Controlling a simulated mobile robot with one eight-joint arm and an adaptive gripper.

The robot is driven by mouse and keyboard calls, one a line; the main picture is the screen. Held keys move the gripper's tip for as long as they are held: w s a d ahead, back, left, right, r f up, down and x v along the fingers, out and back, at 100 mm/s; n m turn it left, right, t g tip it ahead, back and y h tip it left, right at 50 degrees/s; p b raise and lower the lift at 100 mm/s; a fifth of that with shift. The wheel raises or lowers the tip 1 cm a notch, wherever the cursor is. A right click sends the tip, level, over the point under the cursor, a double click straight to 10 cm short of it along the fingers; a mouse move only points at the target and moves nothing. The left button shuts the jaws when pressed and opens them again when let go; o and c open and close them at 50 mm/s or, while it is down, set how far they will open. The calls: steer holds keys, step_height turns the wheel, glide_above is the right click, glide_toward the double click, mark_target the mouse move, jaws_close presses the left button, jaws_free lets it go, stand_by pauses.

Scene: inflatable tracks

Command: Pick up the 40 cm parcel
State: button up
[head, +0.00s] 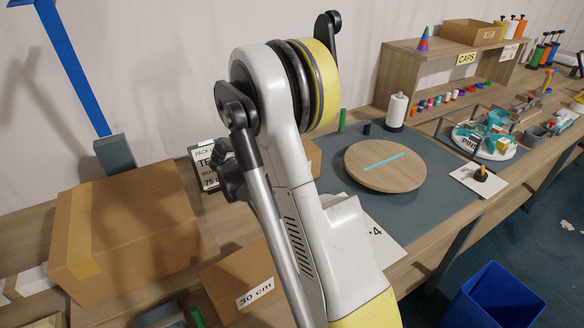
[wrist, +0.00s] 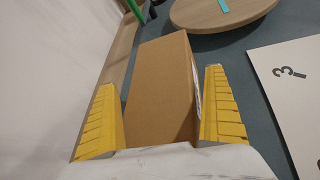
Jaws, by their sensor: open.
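A brown cardboard parcel (wrist: 160,92) fills the middle of the wrist view, with the edge of a white label on its right side; the label cannot be read. My gripper (wrist: 159,78) is open, with one yellow finger to each side of this parcel; I cannot tell whether either touches it. In the head view my arm hides the gripper, and a corner of a cardboard box (head: 314,158) shows behind the arm, seemingly the same parcel. No label reading 40 cm is legible in either view.
A large cardboard box (head: 125,235) stands at the left. A box labelled 30 cm (head: 230,278) is at the front, beside my arm. A round wooden turntable (head: 385,178) lies on the grey mat (head: 440,205). A black-framed sign (head: 206,172) stands behind the arm.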

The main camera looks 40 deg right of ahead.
steer(key=c, duration=1.4)
steer(key=shift+r, duration=0.1)
